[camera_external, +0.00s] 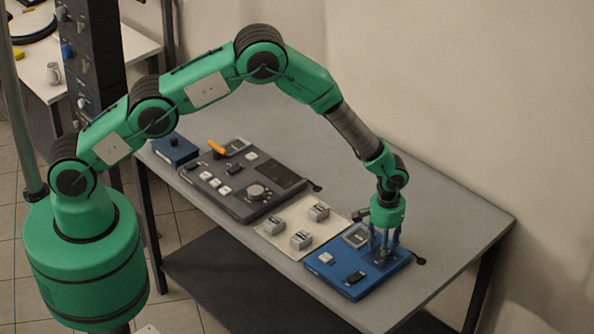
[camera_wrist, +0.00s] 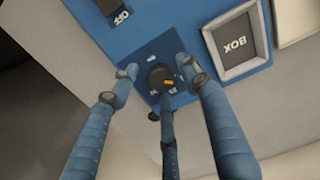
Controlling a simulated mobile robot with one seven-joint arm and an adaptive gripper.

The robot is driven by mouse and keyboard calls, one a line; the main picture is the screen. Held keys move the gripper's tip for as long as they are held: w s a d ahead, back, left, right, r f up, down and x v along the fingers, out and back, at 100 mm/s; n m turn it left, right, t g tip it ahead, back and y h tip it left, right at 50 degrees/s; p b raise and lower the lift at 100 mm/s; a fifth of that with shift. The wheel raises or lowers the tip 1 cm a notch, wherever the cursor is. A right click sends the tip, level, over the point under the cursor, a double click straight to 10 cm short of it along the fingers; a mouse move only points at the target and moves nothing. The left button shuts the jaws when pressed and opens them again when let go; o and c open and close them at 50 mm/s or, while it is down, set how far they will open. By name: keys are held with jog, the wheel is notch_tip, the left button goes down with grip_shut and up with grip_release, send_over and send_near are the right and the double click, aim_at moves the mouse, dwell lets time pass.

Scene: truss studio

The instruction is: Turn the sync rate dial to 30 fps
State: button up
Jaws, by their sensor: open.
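The blue panel (camera_external: 340,269) lies at the right end of the long table, and it also fills the upper part of the wrist view (camera_wrist: 160,30). In the wrist view a small dark round dial (camera_wrist: 158,73) with an orange mark sits on a darker blue patch of it. The orange mark lies on the dial's lower right side. Small pale markings around the dial are too small to read. My gripper (camera_wrist: 160,78) points down at the panel, its three blue fingers open and spread around the dial. Contact cannot be told. In the external view my gripper (camera_external: 384,254) mostly hides the dial.
A framed "BOX" window (camera_wrist: 234,45) and an "OFF" switch (camera_wrist: 110,8) are close to the dial. A cream panel (camera_external: 285,242) with several grey blocks lies left of the blue panel. A dark console (camera_external: 228,207) with a larger knob lies beyond. The wall stands behind the table.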

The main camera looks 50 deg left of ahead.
jog(key=c, duration=1.1)
jog(key=m+b, duration=0.3)
jog(key=m, duration=0.1)
jog(key=shift+s+f+b, duration=0.1)
jog(key=shift+f+b, duration=0.15)
jog(key=shift+b, duration=0.1)
jog(key=m+b, duration=0.3)
jog(key=m, duration=0.2)
jog(key=shift+a+m, duration=0.15)
jog(key=shift+m, duration=0.15)
jog(key=m+b, duration=0.1)
jog(key=m, duration=0.4)
jog(key=shift+a+m+b, duration=0.1)
jog(key=shift+m+b, duration=0.2)
jog(key=shift+b, duration=0.1)
jog(key=shift+m+b, duration=0.5)
jog(key=shift+m, duration=1.4)
